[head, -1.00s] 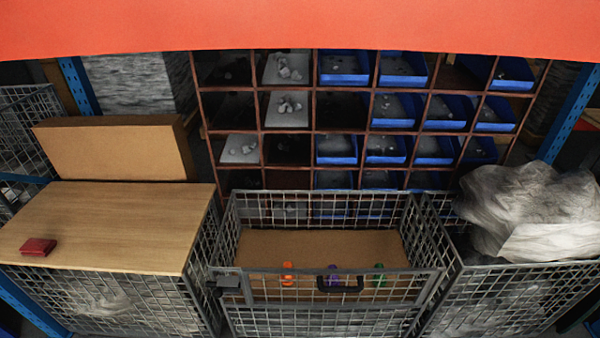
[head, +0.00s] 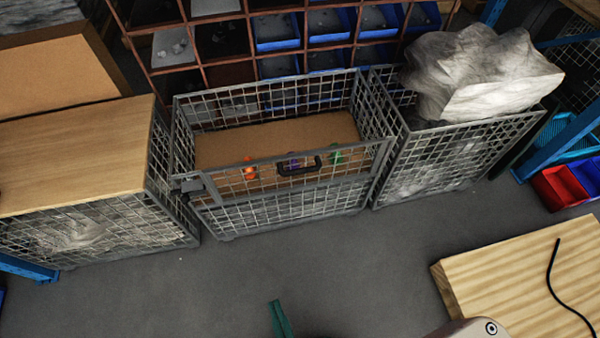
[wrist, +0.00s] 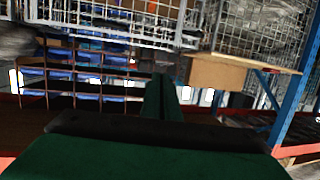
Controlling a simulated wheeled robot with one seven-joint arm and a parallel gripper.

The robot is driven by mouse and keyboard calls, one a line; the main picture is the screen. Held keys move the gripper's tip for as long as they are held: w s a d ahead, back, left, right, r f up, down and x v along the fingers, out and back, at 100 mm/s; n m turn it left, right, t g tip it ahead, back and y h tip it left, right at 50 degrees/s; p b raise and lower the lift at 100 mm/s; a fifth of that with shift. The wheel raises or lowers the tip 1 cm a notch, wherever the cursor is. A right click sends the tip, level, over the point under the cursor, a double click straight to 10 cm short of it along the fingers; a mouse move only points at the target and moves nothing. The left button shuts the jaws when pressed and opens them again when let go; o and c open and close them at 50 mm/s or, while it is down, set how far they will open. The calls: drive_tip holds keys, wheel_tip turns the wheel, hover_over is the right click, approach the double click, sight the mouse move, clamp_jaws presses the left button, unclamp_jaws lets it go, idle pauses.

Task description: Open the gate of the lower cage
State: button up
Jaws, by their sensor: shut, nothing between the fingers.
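The middle wire cage (head: 285,208) stands on the floor with its top open. Its gate (head: 345,161) is the upper front mesh panel, with a black handle (head: 299,172) at its middle and a grey block, perhaps a latch, at its left end. The gate looks upright and closed across the front. Orange, purple and green objects show behind its mesh. A green finger of my gripper (head: 282,318) shows at the bottom of the head view, well in front of the cage and touching nothing. In the wrist view my gripper (wrist: 163,90) has its green fingers together and empty.
A board-topped cage (head: 70,165) stands left and a cage with a large grey wrapped bundle (head: 480,75) stands right. A wooden board (head: 510,285) with a black cable is at lower right. Grey floor in front of the cages is clear. Shelves with blue bins stand behind.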

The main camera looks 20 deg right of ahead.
drive_tip(key=o, duration=0.5)
drive_tip(key=shift+w+f, duration=0.1)
drive_tip(key=shift+o, duration=1.1)
drive_tip(key=shift+w+f+m, duration=0.25)
drive_tip(key=shift+m, duration=0.05)
drive_tip(key=m+g+h, duration=0.4)
drive_tip(key=m+h, duration=1.2)
drive_tip(key=m, duration=1.4)
approach(300, 170)
drive_tip(key=f, duration=0.1)
drive_tip(key=x, duration=1)
drive_tip(key=shift+a+f, duration=0.1)
drive_tip(key=shift+w+d, duration=0.15)
drive_tip(key=shift+d, duration=0.25)
drive_tip(key=shift+a, duration=0.15)
drive_tip(key=shift+c, duration=0.3)
